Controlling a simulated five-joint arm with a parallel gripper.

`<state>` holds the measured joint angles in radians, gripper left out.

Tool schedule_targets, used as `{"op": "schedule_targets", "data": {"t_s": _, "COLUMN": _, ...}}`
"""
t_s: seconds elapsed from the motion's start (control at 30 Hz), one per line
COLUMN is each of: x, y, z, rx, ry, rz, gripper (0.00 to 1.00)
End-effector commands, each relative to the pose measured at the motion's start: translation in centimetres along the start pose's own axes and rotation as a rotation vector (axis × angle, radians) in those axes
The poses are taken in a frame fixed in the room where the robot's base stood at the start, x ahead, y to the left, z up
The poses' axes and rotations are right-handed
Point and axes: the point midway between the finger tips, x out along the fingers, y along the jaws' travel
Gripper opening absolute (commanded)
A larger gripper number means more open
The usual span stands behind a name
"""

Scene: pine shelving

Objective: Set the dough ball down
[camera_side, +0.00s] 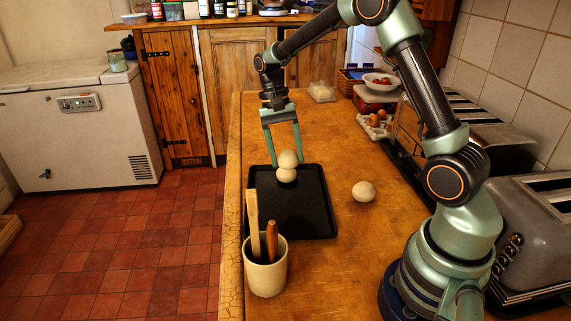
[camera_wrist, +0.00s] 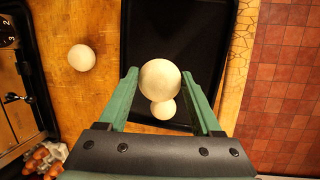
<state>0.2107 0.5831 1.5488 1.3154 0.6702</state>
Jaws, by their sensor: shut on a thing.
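My gripper (camera_side: 288,162) points down over the black tray (camera_side: 310,215), shut on a pale round dough ball (camera_side: 288,158). In the wrist view the held ball (camera_wrist: 160,80) sits between the green fingertips (camera_wrist: 159,74). A second pale ball (camera_side: 286,175) shows just below the held one, over the tray. It shows partly hidden behind the held ball in the wrist view (camera_wrist: 163,110). I cannot tell whether the two balls touch. A third dough ball (camera_side: 363,191) lies on the wooden counter right of the tray, and at left in the wrist view (camera_wrist: 81,57).
A cream crock (camera_side: 266,272) with wooden utensils stands at the tray's near edge. Toasters (camera_side: 535,225), an egg carton (camera_side: 376,124) and a bowl (camera_side: 381,81) line the right side.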

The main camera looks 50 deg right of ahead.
Motion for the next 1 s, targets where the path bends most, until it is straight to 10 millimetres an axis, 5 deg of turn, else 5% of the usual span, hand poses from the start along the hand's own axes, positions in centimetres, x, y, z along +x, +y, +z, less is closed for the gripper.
{"op": "schedule_targets", "data": {"t_s": 0.2, "x": 4.6, "y": -0.8, "z": -1.1, "rx": 0.001, "ry": -0.003, "rz": 0.002, "gripper": 0.44}}
{"op": "schedule_targets", "data": {"t_s": 0.7, "x": 9.8, "y": -1.9, "z": -2.4, "rx": 0.001, "ry": -0.002, "rz": 0.001, "gripper": 0.44}}
{"op": "schedule_targets", "data": {"t_s": 1.0, "x": 10.2, "y": -2.0, "z": -2.5, "rx": 0.001, "ry": 0.001, "rz": -0.001, "gripper": 0.44}}
